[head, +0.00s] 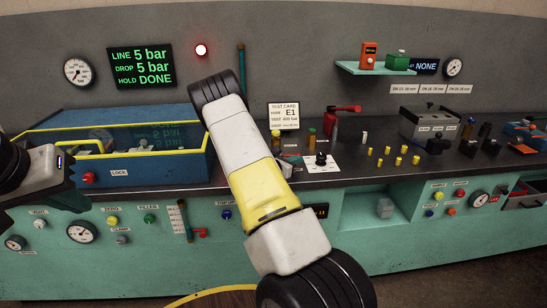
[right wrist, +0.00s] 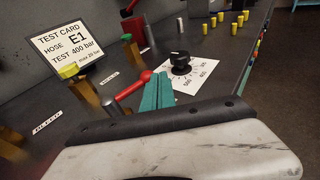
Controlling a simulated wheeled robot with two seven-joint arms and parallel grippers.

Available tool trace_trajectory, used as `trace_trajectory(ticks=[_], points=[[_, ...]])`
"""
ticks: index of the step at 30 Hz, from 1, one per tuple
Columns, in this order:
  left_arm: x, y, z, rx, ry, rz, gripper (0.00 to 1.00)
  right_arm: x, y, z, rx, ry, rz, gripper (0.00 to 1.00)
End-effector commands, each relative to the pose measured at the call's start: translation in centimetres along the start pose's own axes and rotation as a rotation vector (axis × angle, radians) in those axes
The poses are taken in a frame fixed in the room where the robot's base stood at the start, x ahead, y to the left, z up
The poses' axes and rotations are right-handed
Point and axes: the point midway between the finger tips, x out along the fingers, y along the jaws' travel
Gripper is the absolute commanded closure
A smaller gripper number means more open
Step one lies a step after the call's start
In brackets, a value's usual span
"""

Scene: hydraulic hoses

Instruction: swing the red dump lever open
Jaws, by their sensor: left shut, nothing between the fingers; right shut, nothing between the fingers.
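The red lever (right wrist: 131,87) shows in the right wrist view, a short red arm with a ball end, beside a small grey post. It lies angled up to the right across the dark bench. My right gripper (right wrist: 157,90) has teal fingers shut and empty, with the tips close beside the lever's ball end; I cannot tell whether they touch. In the head view my right arm covers most of this spot, and the lever is too small to make out. My left gripper (head: 72,200) is shut and empty at the left edge, in front of the blue tank.
A black knob (right wrist: 180,62) on a white dial plate stands just beyond the fingers. Posts with yellow (right wrist: 70,71) and green caps and a test card (right wrist: 75,42) stand nearby. The blue tank (head: 180,168) with a yellow rim is at left. A display (head: 140,67) reads HOLD DONE.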

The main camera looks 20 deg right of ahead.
Motion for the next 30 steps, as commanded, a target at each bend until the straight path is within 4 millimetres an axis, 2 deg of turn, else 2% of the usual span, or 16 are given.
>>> trace_trajectory(ticks=[12, 30], points=[[0.0, 0.0, 0.0, 0.0, 0.0, 0.0, 1.0, 1.4, 0.2, 0.2, 0.0, 0.0, 0.0, 1.0], [0.0, 0.0, 0.0, 0.0, 0.0, 0.0, 1.0, 1.5, 0.3, 0.3, 0.0, 0.001, 0.0, 1.0]])
